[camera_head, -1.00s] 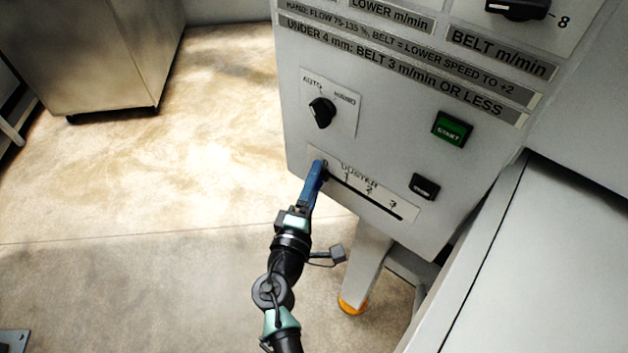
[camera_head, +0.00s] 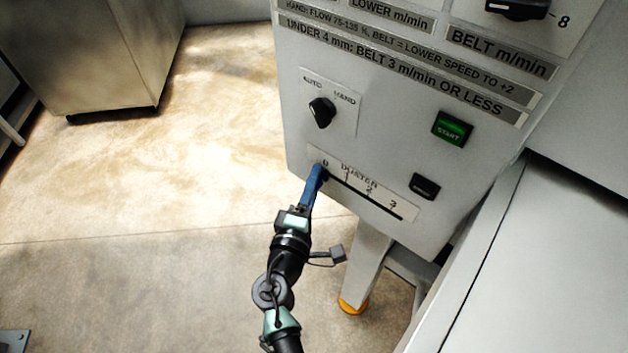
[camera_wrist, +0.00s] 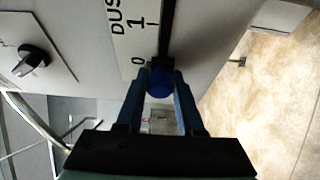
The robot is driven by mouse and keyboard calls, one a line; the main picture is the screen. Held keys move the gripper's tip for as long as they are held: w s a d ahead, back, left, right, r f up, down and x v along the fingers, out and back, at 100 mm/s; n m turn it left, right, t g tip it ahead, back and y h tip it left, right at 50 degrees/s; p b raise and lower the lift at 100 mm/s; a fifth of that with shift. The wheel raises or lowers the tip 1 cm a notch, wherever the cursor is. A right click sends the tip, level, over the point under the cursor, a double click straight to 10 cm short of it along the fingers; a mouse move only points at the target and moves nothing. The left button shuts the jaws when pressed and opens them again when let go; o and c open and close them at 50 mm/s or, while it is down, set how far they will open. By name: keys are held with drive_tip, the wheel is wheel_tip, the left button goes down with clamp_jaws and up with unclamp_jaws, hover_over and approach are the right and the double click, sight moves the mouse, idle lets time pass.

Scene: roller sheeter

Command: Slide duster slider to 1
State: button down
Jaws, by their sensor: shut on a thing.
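The duster slider has a blue knob (camera_wrist: 160,84) at the 0 end of its slot, seen in the wrist view. The duster scale plate (camera_head: 365,190) carries marks 0, 1, 2 and 3, and the dark slot (camera_head: 370,198) runs along its lower side. My gripper (camera_head: 319,172) reaches up to the 0 end of the slot and hides the knob in the head view. In the wrist view its blue fingers (camera_wrist: 161,78) stand on both sides of the knob, shut on it.
A black AUTO/HAND rotary switch (camera_head: 321,112) sits above the scale. A green START button (camera_head: 452,128) and a black button (camera_head: 424,186) are to the right. A grey machine surface (camera_head: 540,270) fills the lower right. Open floor (camera_head: 150,200) lies to the left.

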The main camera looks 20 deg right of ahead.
sight(339, 180)
idle(0.8)
drive_tip(key=s, duration=0.1)
drive_tip(key=s+d, duration=0.1)
drive_tip(key=s, duration=0.1)
drive_tip(key=s+d, duration=0.1)
drive_tip(key=shift+s+d, duration=0.25)
drive_tip(key=c, duration=0.5)
unclamp_jaws()
drive_tip(key=shift+c, duration=0.2)
drive_tip(key=shift+a, duration=0.15)
drive_tip(key=b+v, duration=0.2)
drive_tip(key=v, duration=1)
drive_tip(key=shift+s+a, duration=0.15)
drive_tip(key=shift+s, duration=0.25)
